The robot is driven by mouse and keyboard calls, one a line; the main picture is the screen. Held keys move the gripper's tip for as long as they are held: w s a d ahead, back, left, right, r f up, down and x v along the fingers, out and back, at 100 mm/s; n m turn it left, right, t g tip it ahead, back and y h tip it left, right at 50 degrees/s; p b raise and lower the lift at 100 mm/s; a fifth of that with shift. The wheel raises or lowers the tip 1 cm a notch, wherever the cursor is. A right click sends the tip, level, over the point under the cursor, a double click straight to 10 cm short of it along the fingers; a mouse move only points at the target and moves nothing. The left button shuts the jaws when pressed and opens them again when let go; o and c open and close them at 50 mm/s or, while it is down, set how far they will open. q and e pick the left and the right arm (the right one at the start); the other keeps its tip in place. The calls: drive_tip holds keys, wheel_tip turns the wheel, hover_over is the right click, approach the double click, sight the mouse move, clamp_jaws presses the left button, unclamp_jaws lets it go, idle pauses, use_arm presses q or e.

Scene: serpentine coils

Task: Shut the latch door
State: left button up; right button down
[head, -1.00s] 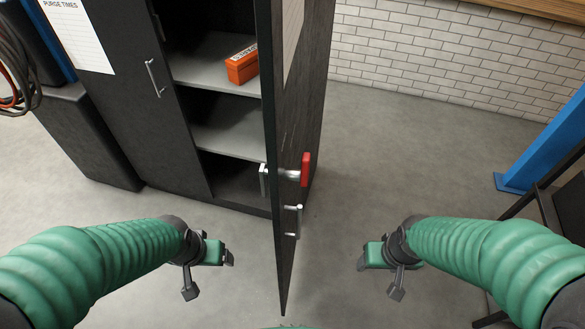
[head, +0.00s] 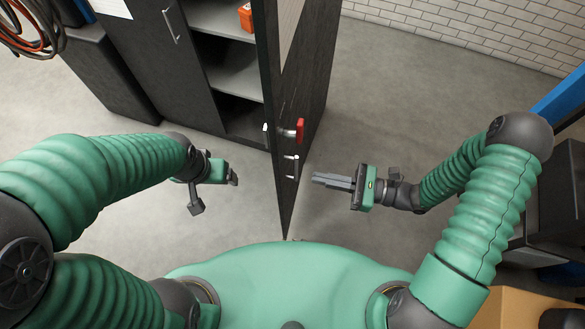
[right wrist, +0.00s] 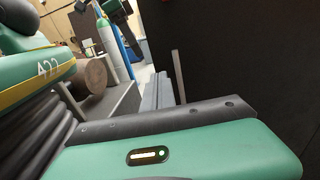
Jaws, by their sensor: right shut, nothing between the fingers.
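The dark latch door (head: 308,85) of the cabinet stands swung open, nearly edge-on to me in the head view. It carries a red latch handle (head: 300,129) and a silver bar handle (head: 291,167) below it. My right gripper (head: 314,180) is shut and empty, pointing left just right of the door's lower part, apparently with a small gap. In the right wrist view, a dark surface (right wrist: 235,55), probably the door, fills the right side; a pale upright bar (right wrist: 178,76) stands by the fingers. My left gripper (head: 235,179) hangs left of the door; its jaws are unclear.
The cabinet's other door (head: 150,55) is closed. An orange box (head: 246,17) sits on a shelf (head: 238,72) inside. A blue post (head: 562,100) and dark furniture stand at the right. The grey floor (head: 400,100) right of the door is clear.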

sight(281, 171)
drive_tip(key=a, duration=0.2)
drive_tip(key=a+p, duration=0.1)
drive_tip(key=a, duration=0.1)
drive_tip(key=w+a, duration=0.1)
drive_tip(key=a, duration=0.1)
drive_tip(key=shift+a+r, duration=0.1)
drive_tip(key=shift+a, duration=0.1)
drive_tip(key=shift+w+a, duration=0.25)
drive_tip(key=shift+a, duration=0.45)
